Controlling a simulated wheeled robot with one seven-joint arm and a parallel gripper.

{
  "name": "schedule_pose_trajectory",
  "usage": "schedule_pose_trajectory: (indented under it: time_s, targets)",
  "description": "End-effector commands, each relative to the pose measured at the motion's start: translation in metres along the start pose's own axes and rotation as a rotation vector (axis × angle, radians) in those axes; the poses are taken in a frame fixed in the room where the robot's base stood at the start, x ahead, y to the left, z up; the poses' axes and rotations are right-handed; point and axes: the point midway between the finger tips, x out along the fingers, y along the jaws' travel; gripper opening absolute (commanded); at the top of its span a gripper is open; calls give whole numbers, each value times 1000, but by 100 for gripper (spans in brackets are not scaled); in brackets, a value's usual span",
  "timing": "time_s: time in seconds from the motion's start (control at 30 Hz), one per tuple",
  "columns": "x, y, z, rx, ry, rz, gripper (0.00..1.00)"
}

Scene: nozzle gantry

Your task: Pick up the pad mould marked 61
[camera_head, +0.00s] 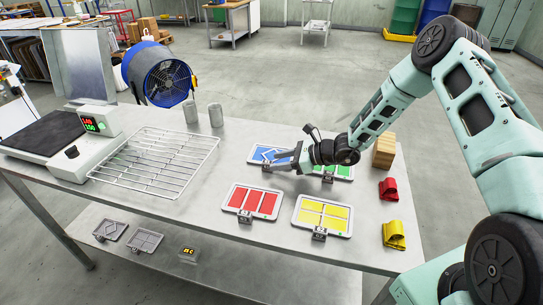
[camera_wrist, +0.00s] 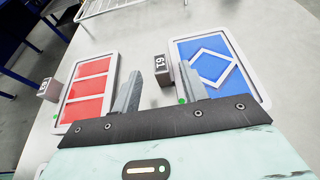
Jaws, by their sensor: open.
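The blue pad mould (camera_head: 257,154), a white-rimmed tray with a blue diamond pattern, lies at the back of the table's right half. In the wrist view, the blue mould (camera_wrist: 222,68) is at right, and a dark tag block reading 61 (camera_wrist: 163,69) stands at its left edge. My gripper (camera_head: 274,161) is low over the blue mould and hides part of it. In the wrist view my gripper (camera_wrist: 160,80) is open, with the tag between its fingers as seen from there. Contact with the tag cannot be told.
Red (camera_head: 254,202), yellow (camera_head: 323,215) and green (camera_head: 338,171) moulds lie close by. A wire rack (camera_head: 157,160) is at left, with two grey cylinders behind. A wooden block (camera_head: 384,150) and red and yellow pieces stand at right. Bare tabletop lies between rack and moulds.

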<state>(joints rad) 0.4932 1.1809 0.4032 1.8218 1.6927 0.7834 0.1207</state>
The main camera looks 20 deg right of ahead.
Motion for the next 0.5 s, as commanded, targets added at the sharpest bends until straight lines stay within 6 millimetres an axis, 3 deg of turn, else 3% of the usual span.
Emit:
schedule_pose_trajectory:
  time_s: [0.2, 0.5]
  targets:
    - [30, 0, 2, -1, 0, 3, 44]
    - [36, -1, 0, 0, 0, 0, 44]
